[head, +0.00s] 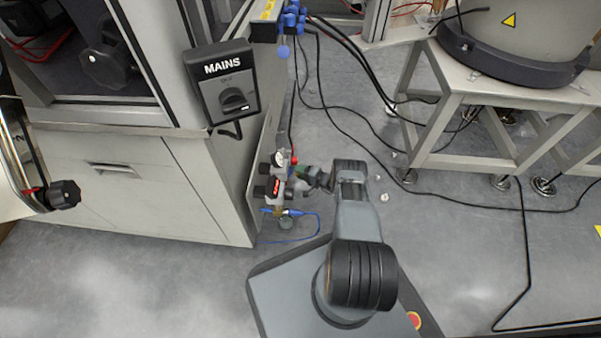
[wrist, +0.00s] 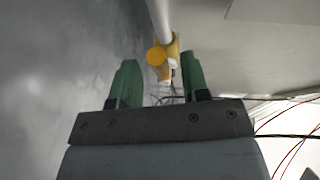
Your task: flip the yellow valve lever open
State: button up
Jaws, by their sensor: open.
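In the wrist view, the yellow valve lever (wrist: 157,56) shows as a round yellow end with a yellow part beside it, at the foot of a pale vertical pipe (wrist: 159,18). My gripper (wrist: 160,78) has two green fingers, spread apart with nothing held between them. The yellow part lies beyond the fingertips, in line with the gap, closer to the right finger. Whether a finger touches it cannot be told. In the head view, my gripper (head: 303,173) is beside the regulator unit (head: 277,186) at the cabinet corner; I cannot make out the yellow lever there.
A grey cabinet (head: 185,185) stands left of the unit, with a MAINS switch box (head: 225,85) above. A bench frame (head: 480,130) stands right, and black cables (head: 345,125) cross the floor behind my arm.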

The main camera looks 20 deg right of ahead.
jog(key=p+v, duration=0.4)
jog(key=v, duration=0.9)
jog(key=shift+s+d, duration=0.25)
jog(key=shift+r, duration=0.1)
